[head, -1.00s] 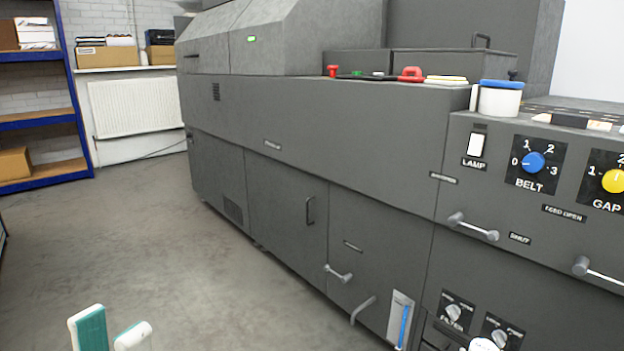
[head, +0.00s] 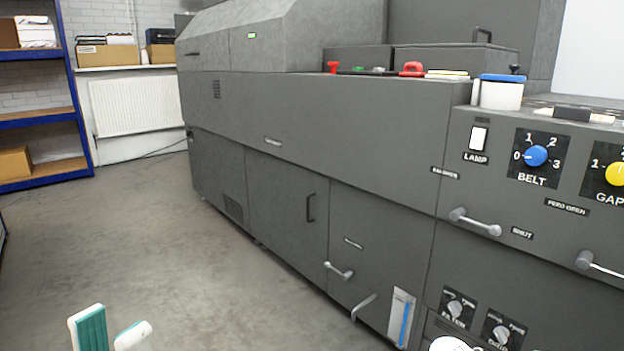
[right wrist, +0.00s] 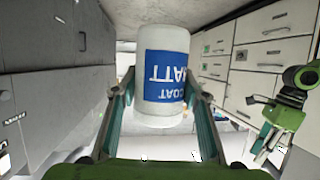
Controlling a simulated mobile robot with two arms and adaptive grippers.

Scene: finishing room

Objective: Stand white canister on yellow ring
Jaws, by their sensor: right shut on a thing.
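The white canister (right wrist: 162,48) has a blue label with upside-down white lettering in the right wrist view. It sits between the fingers of my right gripper (right wrist: 161,88), which is shut on it. The yellow ring cannot be made out with certainty in either view. My left gripper (head: 116,322) is open and empty over the floor at the bottom left of the head view. A white rounded shape (head: 450,344) is cut off at the bottom edge of the head view; I cannot tell whether it is the canister or my right arm.
A long grey machine (head: 285,115) fills the middle and right. On it stand a white tub with a blue lid (head: 501,94), a red item (head: 412,69) and a thin yellow-and-white item (head: 447,74). Handles stick out from its front. The floor (head: 130,240) on the left is clear.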

